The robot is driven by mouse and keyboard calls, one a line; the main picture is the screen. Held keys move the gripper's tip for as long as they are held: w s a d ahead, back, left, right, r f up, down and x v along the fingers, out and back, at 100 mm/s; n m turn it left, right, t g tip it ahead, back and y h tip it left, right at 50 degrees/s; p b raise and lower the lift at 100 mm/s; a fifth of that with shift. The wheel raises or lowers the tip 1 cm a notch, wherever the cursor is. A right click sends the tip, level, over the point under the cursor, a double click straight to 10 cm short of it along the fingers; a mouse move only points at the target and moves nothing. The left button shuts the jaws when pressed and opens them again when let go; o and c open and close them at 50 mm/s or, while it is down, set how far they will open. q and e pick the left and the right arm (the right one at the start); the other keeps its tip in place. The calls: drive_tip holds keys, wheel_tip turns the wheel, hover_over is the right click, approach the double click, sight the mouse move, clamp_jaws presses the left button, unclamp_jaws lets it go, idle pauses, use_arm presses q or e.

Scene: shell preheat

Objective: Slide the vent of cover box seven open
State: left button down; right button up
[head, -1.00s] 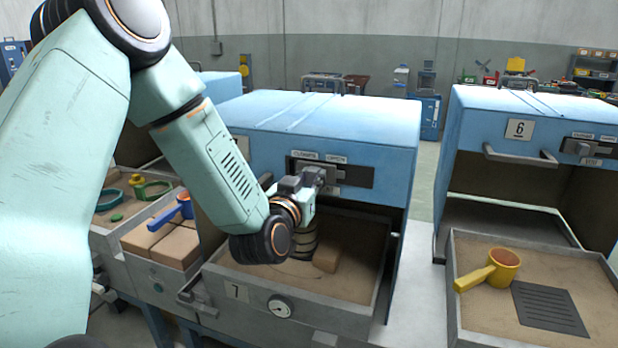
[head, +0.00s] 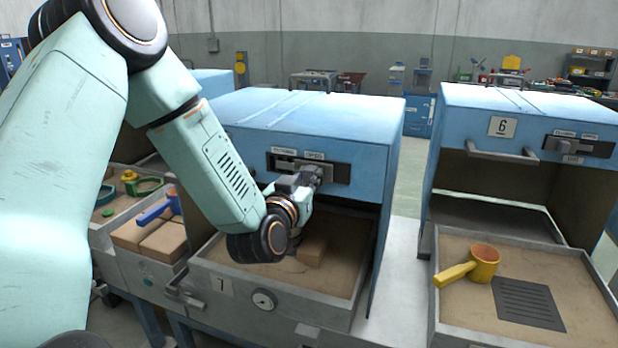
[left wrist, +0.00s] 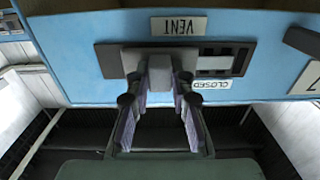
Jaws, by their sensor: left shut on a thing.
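Cover box seven (head: 300,112) is the blue box in the middle of the head view. Its vent (head: 342,173) is a dark plate on the front, with CLOSED and OPEN labels above it. My left gripper (head: 311,174) is shut on the vent's knob, below the OPEN label. In the left wrist view, which is upside down, the fingers (left wrist: 160,92) pinch the grey knob (left wrist: 159,70). Dark slots (left wrist: 218,60) of the vent show on the CLOSED side of the knob. The OPEN label is not visible there. My right gripper is not in view.
Below the vent is a sand tray (head: 340,280) with a brown block (head: 312,250). Box six (head: 520,110) stands to the right, with a yellow ladle (head: 482,264) in its tray. A blue-handled ladle (head: 155,212) lies on blocks at left.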

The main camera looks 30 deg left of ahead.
use_arm(q)
drive_tip(key=shift+d, duration=0.15)
drive_tip(key=c, duration=1.5)
unclamp_jaws()
drive_tip(key=o, duration=0.3)
drive_tip(key=shift+s+d+r, duration=0.1)
drive_tip(key=shift+d+r, duration=0.05)
drive_tip(key=shift+d, duration=0.05)
drive_tip(key=shift+o, duration=0.2)
drive_tip(key=shift+a, duration=0.15)
drive_tip(key=shift+a, duration=0.1)
drive_tip(key=v, duration=0.7)
drive_tip(key=shift+s, duration=0.25)
